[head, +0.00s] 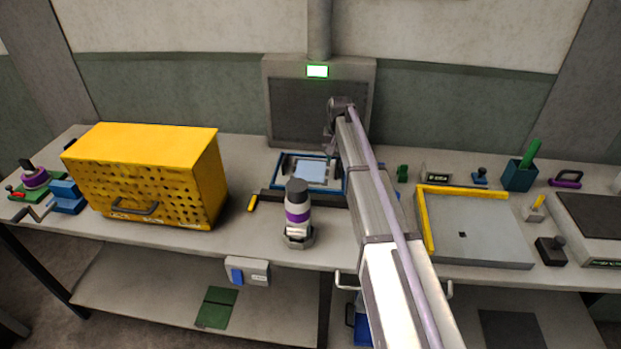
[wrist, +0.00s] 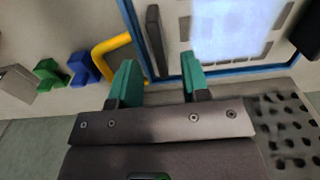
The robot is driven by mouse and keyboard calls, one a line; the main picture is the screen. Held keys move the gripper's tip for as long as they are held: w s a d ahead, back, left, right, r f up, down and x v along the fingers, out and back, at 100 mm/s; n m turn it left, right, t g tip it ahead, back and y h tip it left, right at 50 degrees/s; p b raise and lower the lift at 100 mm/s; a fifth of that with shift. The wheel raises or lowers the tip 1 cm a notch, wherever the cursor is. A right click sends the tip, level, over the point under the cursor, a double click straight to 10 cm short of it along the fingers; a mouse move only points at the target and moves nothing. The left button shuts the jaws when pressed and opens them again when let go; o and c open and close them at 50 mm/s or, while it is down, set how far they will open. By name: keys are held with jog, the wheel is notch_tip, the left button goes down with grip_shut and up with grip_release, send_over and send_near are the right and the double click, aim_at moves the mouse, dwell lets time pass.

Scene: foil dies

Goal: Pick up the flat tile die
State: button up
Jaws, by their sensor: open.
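I cannot tell for certain which piece is the flat tile die. In the wrist view my gripper (wrist: 158,76) is open, its two teal fingers apart with nothing between them. Beyond the fingertips is a blue-framed tray (wrist: 237,70) with a bright panel (wrist: 232,30) and flat grey patches around it. A dark bar (wrist: 155,40) is along its near-left side. A blue piece (wrist: 82,68) and a green piece (wrist: 48,74) are further left. In the head view the arm partly hides the tray (head: 281,181).
A yellow perforated box (head: 150,175) stands on the left of the bench. A bottle-like object with a purple band (head: 298,212) stands in front of the tray. A grey plate with yellow edges (head: 480,245) is at right. A dark panel (head: 318,112) stands behind the tray.

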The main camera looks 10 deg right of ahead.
aim_at(337, 163)
notch_tip(337, 163, down, 5)
jog(key=b, duration=0.5)
jog(key=shift+s+f, duration=0.1)
jog(key=shift+f, duration=0.1)
jog(key=shift+r, duration=0.25)
grip_shut()
